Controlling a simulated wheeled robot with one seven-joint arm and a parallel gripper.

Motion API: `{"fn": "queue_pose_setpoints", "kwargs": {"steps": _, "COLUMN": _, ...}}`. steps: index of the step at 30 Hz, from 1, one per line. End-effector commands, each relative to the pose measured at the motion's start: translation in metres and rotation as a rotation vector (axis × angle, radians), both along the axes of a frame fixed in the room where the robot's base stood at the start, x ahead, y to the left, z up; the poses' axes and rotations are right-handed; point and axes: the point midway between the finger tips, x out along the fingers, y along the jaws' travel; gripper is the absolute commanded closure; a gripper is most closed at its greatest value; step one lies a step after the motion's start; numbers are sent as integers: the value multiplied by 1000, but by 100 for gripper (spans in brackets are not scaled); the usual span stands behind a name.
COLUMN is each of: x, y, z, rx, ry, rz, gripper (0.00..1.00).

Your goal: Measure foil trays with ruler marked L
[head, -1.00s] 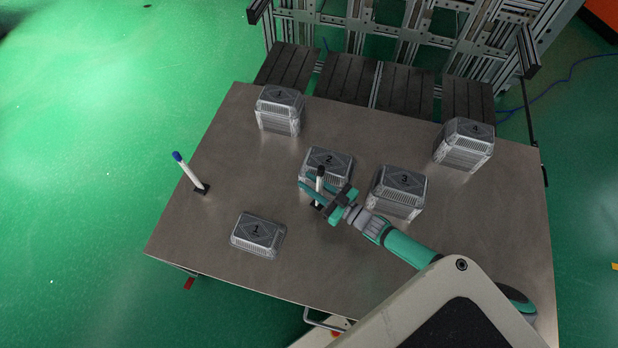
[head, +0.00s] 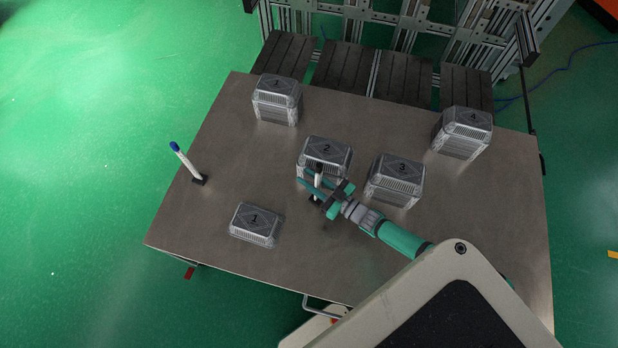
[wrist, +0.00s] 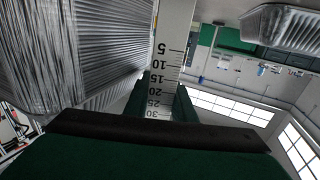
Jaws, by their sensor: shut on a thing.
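My gripper (head: 311,185) is shut on an upright white ruler with a black top (head: 319,169), close in front of the foil tray marked 2 (head: 325,147). In the wrist view the ruler (wrist: 177,25) stands between my fingers, its scale showing 5 to 30; no letter is readable. A ridged foil tray side (wrist: 100,45) is just left of it. A second white ruler with a blue top (head: 187,162) stands tilted in a black base at the left.
The trays and rulers stand on a grey metal table (head: 230,155). Tray 3 stands close to the right of my gripper. The table's front middle is clear. Dark slatted panels and a metal frame (head: 400,30) border the back edge.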

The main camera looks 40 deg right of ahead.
Motion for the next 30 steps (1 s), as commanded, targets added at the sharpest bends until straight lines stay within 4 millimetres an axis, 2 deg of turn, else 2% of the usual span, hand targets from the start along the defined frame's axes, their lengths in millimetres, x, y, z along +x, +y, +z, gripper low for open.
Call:
{"fn": "queue_pose_setpoints", "kwargs": {"steps": 21, "x": 1, "y": 1, "z": -10, "rx": 1, "ry": -2, "rz": 2, "gripper": 100}}
{"fn": "queue_pose_setpoints", "kwargs": {"steps": 22, "x": 1, "y": 1, "z": -10, "rx": 1, "ry": -2, "rz": 3, "gripper": 72}}
{"fn": "queue_pose_setpoints", "kwargs": {"steps": 24, "x": 1, "y": 1, "z": -10, "rx": 1, "ry": -2, "rz": 2, "gripper": 55}}
{"fn": "queue_pose_setpoints", "kwargs": {"steps": 30, "x": 1, "y": 1, "z": -10, "rx": 0, "ry": -1, "rz": 3, "gripper": 55}}
